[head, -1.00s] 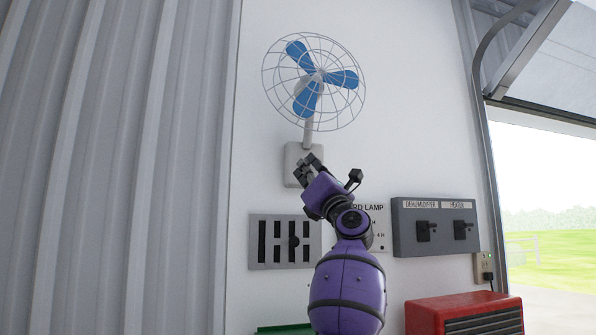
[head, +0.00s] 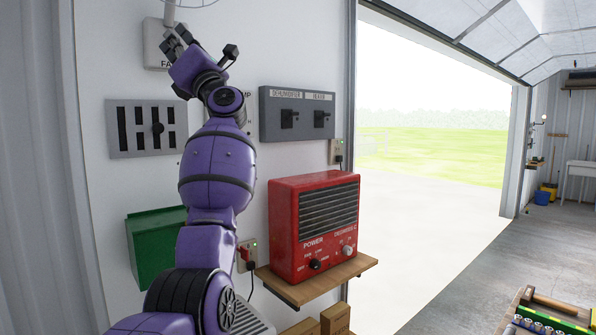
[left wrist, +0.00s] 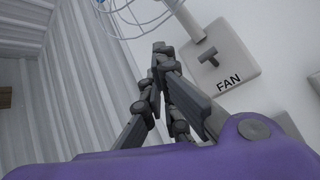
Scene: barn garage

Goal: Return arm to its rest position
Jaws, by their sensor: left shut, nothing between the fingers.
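My purple left arm is raised in front of the white wall in the head view. Its left gripper (head: 177,40) is at the top, in front of the fan's switch box (head: 155,52). In the left wrist view the dark fingers of the left gripper (left wrist: 160,62) are together with nothing between them. My right gripper is in neither view.
The wall carries a slotted grey plate (head: 147,128), a dehumidifier and heater switch box (head: 297,114) and a green box (head: 154,245). A red heater (head: 314,225) stands on a wooden shelf (head: 327,283) right of my arm. An open garage door is beyond.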

